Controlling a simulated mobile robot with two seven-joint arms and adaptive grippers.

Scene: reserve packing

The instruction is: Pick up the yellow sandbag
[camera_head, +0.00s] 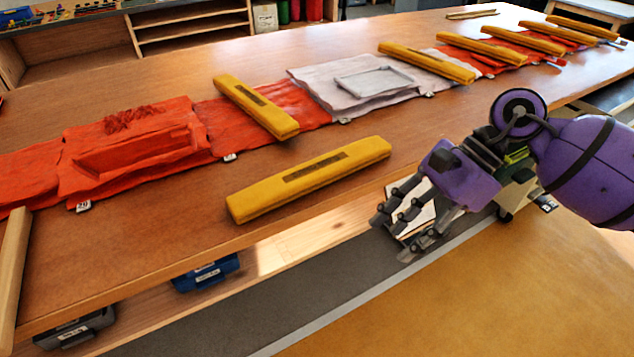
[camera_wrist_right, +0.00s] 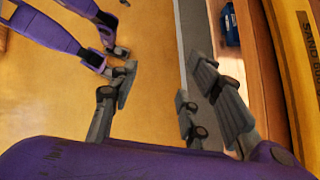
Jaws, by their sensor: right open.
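Several long yellow sandbags lie on the wooden table. The nearest yellow sandbag (camera_head: 308,178) lies alone on bare wood near the front edge. Another yellow sandbag (camera_head: 255,106) lies across the red cloth behind it, and a third (camera_head: 427,62) lies farther right on pale cloth. My right gripper (camera_head: 396,234) is open and empty, just off the table's front edge, right of the nearest sandbag and apart from it. In the right wrist view its fingers (camera_wrist_right: 163,88) are spread above the floor, with a lettered yellow sandbag (camera_wrist_right: 300,60) at the right edge. My left gripper cannot be made out.
Red cloth (camera_head: 40,172) and pale cloth (camera_head: 318,88) run along the table (camera_head: 150,240). More sandbags (camera_head: 523,40) lie at the far right. A blue box (camera_head: 207,272) sits below the table's front edge. The floor (camera_head: 480,300) in front is clear.

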